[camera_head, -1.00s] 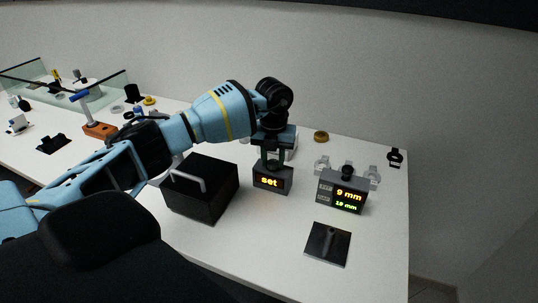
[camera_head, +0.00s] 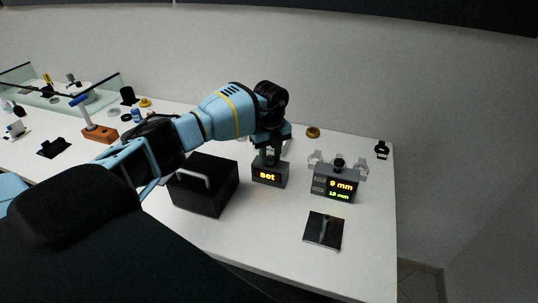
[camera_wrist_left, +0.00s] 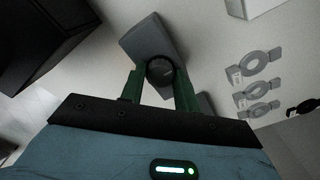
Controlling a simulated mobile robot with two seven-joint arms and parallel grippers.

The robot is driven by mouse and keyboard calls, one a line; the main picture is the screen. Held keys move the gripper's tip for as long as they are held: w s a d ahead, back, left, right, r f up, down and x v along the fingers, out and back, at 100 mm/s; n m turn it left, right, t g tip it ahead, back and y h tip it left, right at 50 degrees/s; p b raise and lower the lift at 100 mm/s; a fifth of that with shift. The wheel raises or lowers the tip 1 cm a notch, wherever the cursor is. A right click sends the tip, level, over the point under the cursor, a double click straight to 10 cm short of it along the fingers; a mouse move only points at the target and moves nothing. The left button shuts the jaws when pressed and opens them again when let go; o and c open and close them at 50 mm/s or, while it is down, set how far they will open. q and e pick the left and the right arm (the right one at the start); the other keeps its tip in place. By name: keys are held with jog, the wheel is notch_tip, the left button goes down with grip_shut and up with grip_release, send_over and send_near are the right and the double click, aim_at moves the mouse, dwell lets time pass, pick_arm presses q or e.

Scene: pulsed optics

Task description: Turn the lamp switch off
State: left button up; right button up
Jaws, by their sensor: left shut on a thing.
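A small dark box (camera_head: 269,176) with an orange display that seems to read "set" stands on the white table. My left gripper (camera_head: 268,158) points down onto its top. In the left wrist view, the green fingers of the left gripper (camera_wrist_left: 160,88) are shut on a round dark knob (camera_wrist_left: 160,70) on top of the grey box (camera_wrist_left: 147,38). The gripper hides the knob in the head view. No label marks a lamp switch, so I cannot tell whether this box is it. My right gripper is not in view.
A black case (camera_head: 203,187) with a grey handle stands close left of the box. A display unit (camera_head: 335,184) reading "9 mm" and a dark square plate (camera_head: 324,230) are to the right. Several grey ring mounts (camera_wrist_left: 254,91) stand behind the unit. The front right table is mostly clear.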

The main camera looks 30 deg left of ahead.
aim_at(270, 158)
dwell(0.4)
pick_arm(q)
jog(key=o, duration=1)
jog(key=shift+c, duration=0.2)
jog(key=shift+r, duration=3.95)
